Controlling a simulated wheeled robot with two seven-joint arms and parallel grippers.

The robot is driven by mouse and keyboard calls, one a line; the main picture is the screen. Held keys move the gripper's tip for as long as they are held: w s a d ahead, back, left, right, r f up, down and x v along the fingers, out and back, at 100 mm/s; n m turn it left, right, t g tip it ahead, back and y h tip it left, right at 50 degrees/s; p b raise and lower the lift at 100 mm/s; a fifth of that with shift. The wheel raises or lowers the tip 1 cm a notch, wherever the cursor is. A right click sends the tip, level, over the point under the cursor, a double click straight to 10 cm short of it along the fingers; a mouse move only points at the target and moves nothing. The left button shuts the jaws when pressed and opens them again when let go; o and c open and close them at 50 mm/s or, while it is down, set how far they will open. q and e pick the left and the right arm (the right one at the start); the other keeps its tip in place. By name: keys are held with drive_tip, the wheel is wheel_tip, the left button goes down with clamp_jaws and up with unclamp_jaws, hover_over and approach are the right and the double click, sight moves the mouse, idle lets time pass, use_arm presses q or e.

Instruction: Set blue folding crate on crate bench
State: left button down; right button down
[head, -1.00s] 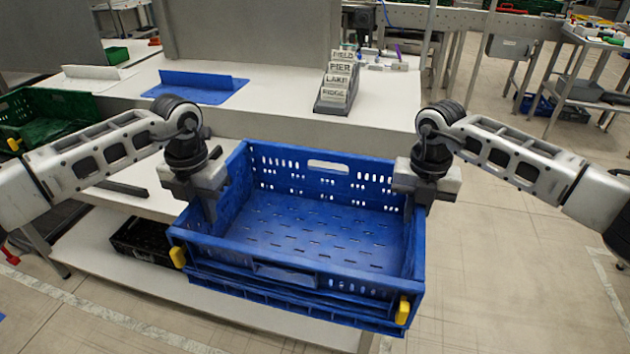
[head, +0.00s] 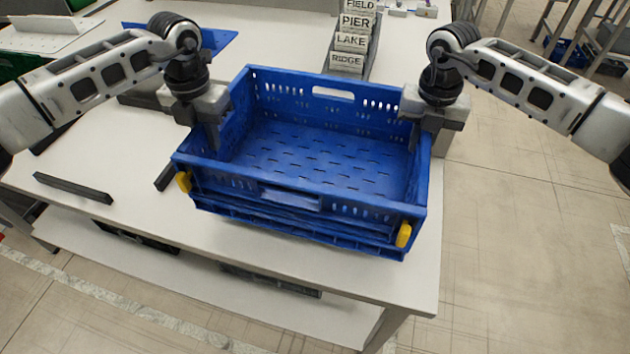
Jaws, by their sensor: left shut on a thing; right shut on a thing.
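The blue folding crate (head: 300,197) is unfolded, upright and empty in the middle of the head view. My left gripper (head: 213,135) is shut on its left wall. My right gripper (head: 418,135) is shut on its right wall. The white crate bench (head: 130,225) is below and around the crate. The crate appears over the bench top near its right end. I cannot tell whether its base touches the top.
Dark bars (head: 73,188) lie on the bench top at the left. A holder with word cards (head: 350,45) stands behind the crate. A blue sheet (head: 215,40) lies at the back left. Open floor (head: 530,220) is on the right.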

sight(212, 154)
use_arm(q)
drive_tip(key=shift+s+r, duration=0.15)
use_arm(e)
drive_tip(key=shift+s+r, duration=0.1)
drive_tip(key=shift+s, duration=0.1)
